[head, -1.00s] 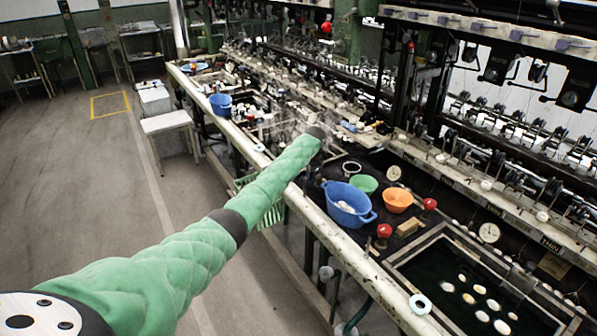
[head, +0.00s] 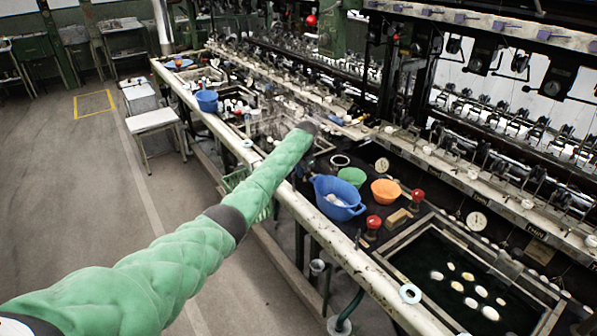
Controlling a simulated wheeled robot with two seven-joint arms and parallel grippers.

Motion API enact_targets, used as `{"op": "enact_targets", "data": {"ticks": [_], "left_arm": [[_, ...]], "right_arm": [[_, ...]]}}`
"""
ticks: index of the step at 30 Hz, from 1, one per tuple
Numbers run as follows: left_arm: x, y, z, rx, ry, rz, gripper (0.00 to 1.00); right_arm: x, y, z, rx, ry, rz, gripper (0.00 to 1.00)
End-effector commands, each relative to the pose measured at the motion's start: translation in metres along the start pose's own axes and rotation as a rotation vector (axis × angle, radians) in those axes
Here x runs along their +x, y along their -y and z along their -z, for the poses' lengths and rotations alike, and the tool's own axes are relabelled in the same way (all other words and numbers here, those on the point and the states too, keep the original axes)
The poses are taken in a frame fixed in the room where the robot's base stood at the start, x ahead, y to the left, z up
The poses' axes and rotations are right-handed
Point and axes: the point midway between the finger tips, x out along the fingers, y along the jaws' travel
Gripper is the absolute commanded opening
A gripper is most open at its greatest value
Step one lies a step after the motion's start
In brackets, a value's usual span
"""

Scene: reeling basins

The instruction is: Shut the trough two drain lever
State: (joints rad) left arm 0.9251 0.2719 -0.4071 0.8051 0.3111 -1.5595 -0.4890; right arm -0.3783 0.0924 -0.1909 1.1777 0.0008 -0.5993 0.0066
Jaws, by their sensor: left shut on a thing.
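My left arm reaches in from the lower left, and its dark wrist end hangs over the bench. My left gripper (head: 305,167) points down beyond it, small and mostly hidden, at the left handle of a blue two-handled basin (head: 342,211). It is shut, seemingly on that handle; the jaws themselves do not show clearly. The basin holds something pale. A near trough (head: 393,262) has dark water with several pale cocoons. A farther trough (head: 318,152) is partly behind my arm. I cannot pick out a drain lever or tell which trough is two. My right gripper is out of view.
A green bowl (head: 351,176) and an orange bowl (head: 386,191) stand right of the basin. Red knobs (head: 374,222) rise from the dark bench top. A white ring (head: 410,293) sits on the bench's front edge. The reeling machine lines the back.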

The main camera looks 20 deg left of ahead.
Motion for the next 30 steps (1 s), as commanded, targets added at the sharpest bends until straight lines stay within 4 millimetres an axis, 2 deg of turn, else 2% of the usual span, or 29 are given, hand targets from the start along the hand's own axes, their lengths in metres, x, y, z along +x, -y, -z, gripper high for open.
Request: {"op": "enact_targets", "data": {"ticks": [1, 3, 4, 12, 16, 19, 30], "left_arm": [[-0.001, 0.000, 0.001, 0.000, -0.001, 0.000, 0.13], [-0.001, 0.000, 0.001, 0.000, -0.001, 0.000, 0.27], [-0.001, 0.000, 0.001, 0.000, -0.001, 0.000, 0.29], [-0.001, 0.000, 0.000, 0.000, 0.000, 0.000, 0.29], [-0.007, 0.000, 0.000, 0.001, -0.001, 0.000, 0.29], [-0.019, 0.000, 0.001, 0.001, -0.002, 0.001, 0.29], [-0.069, 0.000, 0.001, 0.001, -0.001, 0.001, 0.29]], "right_arm": [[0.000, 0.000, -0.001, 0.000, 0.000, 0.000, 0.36], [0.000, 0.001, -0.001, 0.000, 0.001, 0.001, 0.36], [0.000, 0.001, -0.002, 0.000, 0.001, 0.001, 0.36], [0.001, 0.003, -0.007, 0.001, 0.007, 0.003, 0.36], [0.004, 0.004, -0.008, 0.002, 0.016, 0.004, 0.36], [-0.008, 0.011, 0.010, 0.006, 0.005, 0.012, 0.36], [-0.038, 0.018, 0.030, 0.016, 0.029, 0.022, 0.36]]}}
